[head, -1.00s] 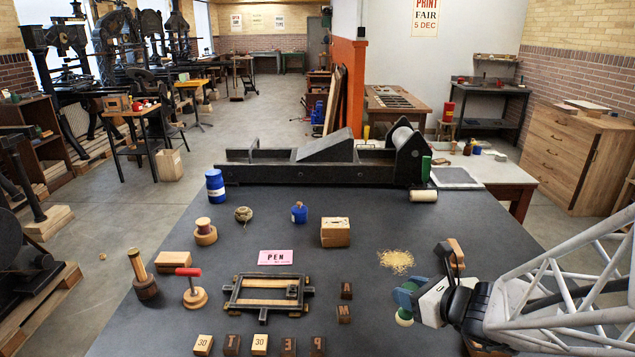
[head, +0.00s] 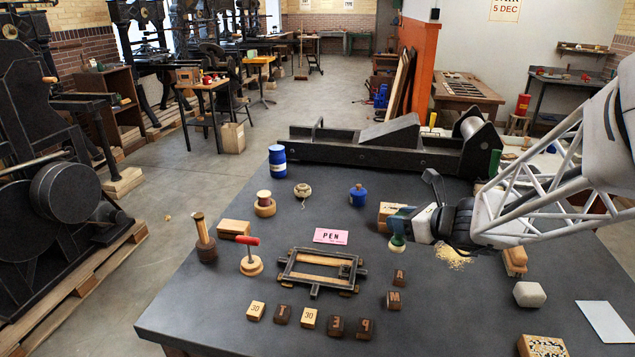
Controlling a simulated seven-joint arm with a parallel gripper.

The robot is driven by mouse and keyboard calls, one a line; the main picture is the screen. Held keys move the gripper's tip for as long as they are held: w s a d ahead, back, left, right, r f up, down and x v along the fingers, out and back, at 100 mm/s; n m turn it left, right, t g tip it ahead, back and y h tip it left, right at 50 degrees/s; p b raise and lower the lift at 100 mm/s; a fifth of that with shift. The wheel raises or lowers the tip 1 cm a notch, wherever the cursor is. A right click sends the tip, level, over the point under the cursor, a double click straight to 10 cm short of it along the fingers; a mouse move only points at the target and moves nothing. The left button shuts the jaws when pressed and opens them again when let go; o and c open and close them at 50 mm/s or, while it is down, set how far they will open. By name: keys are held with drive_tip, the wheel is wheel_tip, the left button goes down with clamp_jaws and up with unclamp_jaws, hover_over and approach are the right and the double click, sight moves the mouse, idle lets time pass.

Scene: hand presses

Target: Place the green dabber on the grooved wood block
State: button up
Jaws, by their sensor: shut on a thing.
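The green dabber (head: 397,243) has a green body and a paler rounded underside. My gripper (head: 400,226) is shut on it and holds it upright, right of the pink PEN card. A light wood block (head: 388,211) stands just behind and left of my gripper, partly hidden by it; it seems to be the grooved block, though its groove cannot be made out now. The dabber appears apart from the block, in front of it. Whether the dabber's underside touches the table is hard to tell.
The pink PEN card (head: 332,236) and a dark frame (head: 318,273) lie left of my gripper. Several letter blocks (head: 336,326) line the table front. A blue jar (head: 358,196) stands behind. Yellow string (head: 453,256) lies to the right. The long black press (head: 380,153) spans the back.

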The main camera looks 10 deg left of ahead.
drive_tip(key=w+a+r+n+g+y, duration=0.15)
drive_tip(key=w+a, duration=0.25)
drive_tip(key=a, duration=0.7)
drive_tip(key=w+a+r+n+g, duration=0.2)
drive_tip(key=w+a, duration=0.3)
drive_tip(key=a, duration=0.6)
drive_tip(key=s+a+r+n+g, duration=0.1)
drive_tip(key=a+n+g, duration=0.2)
drive_tip(key=a, duration=2.2)
drive_tip(key=shift+a+g+y, duration=0.2)
drive_tip(key=shift+g+y, duration=0.25)
drive_tip(key=shift+g, duration=0.1)
drive_tip(key=shift+f, duration=0.15)
drive_tip(key=shift+f, duration=2.4)
drive_tip(key=shift+f, duration=2.5)
drive_tip(key=shift+f, duration=0.15)
